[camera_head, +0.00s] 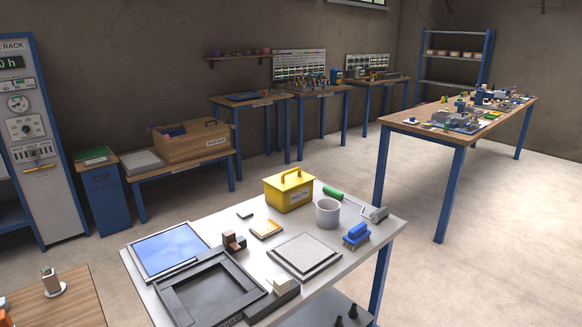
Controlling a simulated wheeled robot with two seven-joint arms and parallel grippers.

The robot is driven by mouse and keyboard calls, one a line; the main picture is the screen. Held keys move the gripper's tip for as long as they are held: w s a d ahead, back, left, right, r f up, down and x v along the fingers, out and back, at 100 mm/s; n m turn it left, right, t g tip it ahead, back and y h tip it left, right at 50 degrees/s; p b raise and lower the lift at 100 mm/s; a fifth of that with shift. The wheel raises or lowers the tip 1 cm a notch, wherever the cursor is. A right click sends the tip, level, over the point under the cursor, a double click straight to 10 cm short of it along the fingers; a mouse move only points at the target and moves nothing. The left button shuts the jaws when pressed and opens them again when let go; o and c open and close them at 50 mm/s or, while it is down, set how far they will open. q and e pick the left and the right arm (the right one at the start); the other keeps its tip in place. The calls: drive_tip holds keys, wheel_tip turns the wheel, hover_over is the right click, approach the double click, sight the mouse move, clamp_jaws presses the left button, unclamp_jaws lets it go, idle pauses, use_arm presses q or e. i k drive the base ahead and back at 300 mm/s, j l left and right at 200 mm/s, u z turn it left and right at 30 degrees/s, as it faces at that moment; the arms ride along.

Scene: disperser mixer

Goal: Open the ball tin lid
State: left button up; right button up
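The ball tin (289,194) is a yellow box with a label on its front. It stands at the back of the near white-topped table. Its yellow lid (288,181) is on top, with an arched handle (290,173) standing up from it. The lid looks shut. Neither of my grippers shows in the head view.
Beside the tin stand a grey cup (328,212) and a green roller (333,193). A blue brush (356,235), a grey slab (304,254), a dark frame (208,292) and a blue panel (169,249) lie on the near table. Open floor (480,265) lies to the right.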

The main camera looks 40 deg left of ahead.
sight(285, 181)
drive_tip(key=i+u, duration=0.4)
drive_tip(key=i+l+u, duration=0.1)
drive_tip(key=i+u, duration=0.3)
drive_tip(key=i+l+u, duration=0.2)
drive_tip(key=i+u, duration=0.15)
